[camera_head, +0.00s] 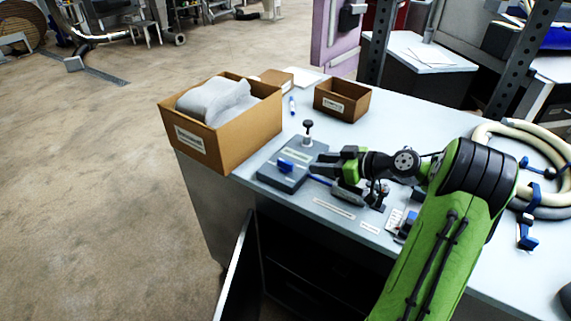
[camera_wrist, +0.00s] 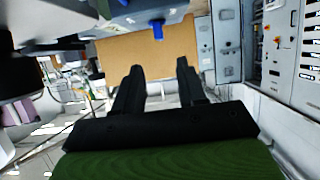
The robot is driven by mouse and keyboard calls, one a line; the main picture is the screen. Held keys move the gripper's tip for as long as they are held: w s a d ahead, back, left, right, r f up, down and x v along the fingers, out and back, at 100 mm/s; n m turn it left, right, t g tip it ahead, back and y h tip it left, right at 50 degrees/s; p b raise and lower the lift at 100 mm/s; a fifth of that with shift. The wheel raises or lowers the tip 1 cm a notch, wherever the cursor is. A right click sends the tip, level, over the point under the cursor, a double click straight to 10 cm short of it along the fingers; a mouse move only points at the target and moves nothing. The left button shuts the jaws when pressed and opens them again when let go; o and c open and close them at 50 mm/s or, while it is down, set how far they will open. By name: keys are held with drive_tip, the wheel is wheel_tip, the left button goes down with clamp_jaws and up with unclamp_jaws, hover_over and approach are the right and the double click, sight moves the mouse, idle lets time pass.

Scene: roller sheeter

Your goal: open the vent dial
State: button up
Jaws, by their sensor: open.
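A flat grey device (camera_head: 296,180) sits on the bench. It has a small blue part (camera_head: 285,165) on its near left side and a black knob (camera_head: 308,125) on a post at its far side. I cannot tell for certain which part is the vent dial. My gripper (camera_head: 316,167) is at the right of the device, fingers pointing left, and partly hides it. In the wrist view, my gripper (camera_wrist: 160,68) is open and empty. A blue part (camera_wrist: 157,30) on a grey body shows beyond and above the fingertips, apart from them.
An open cardboard box (camera_head: 249,130) with grey-white contents stands at the bench's left end. A smaller brown box (camera_head: 343,103) and a blue-white marker (camera_head: 292,106) lie behind the device. Cream and grey hoses (camera_head: 488,130) lie at right. A cabinet door (camera_head: 237,270) hangs open below.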

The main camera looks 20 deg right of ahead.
sight(286, 162)
drive_tip(key=x, duration=1.2)
drive_tip(key=shift+w+a+f, duration=0.1)
drive_tip(key=shift+w+f, duration=0.05)
drive_tip(key=shift+w, duration=0.15)
drive_tip(key=shift+b, duration=0.3)
clamp_jaws()
